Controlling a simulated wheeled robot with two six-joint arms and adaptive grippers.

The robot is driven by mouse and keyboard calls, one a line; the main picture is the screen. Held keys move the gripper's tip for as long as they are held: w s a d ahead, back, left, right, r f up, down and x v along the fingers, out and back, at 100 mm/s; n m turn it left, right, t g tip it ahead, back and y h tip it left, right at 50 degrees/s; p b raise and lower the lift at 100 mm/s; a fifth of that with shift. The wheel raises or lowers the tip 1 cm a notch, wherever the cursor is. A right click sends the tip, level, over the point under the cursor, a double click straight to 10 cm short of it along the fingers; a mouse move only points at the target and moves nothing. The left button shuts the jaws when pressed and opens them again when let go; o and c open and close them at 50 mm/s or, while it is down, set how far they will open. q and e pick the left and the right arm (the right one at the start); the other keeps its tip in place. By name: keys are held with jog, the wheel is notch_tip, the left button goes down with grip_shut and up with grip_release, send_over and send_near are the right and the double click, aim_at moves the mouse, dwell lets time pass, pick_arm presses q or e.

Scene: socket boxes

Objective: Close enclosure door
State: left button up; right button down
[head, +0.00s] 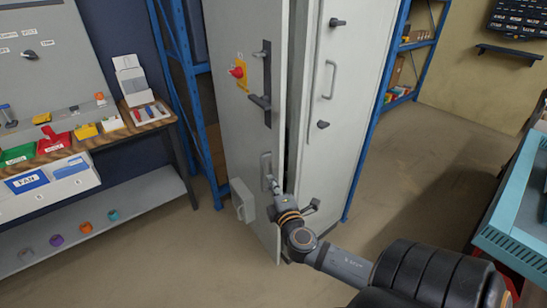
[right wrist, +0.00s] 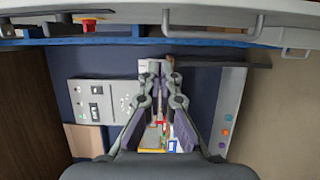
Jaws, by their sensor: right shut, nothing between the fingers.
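The enclosure is a tall light-grey cabinet. Its left door (head: 236,110) stands ajar, with a dark gap along its right edge beside the other grey panel (head: 325,105). The door bears a red knob on a yellow plate (head: 238,72), dark handles and a lower recessed latch (head: 265,163). My right gripper (head: 273,184) is shut and empty, close to the door just below that latch; I cannot tell whether it touches. In the right wrist view my right gripper (right wrist: 156,70) points away, with grey door surface and a bar handle (right wrist: 210,33) along the top. My left gripper is not in view.
A workbench (head: 150,128) with small bins and a FAN box (head: 28,182) stands at left. Blue shelving (head: 190,70) flanks the cabinet. A teal-edged table (head: 505,225) is at right. The floor (head: 425,165) right of the cabinet is clear.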

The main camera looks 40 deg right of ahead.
aim_at(273, 159)
jog(key=w+d, duration=0.4)
jog(key=w+d+p, duration=0.1)
jog(key=w+d, duration=0.3)
jog(key=shift+w, duration=0.3)
dwell(0.3)
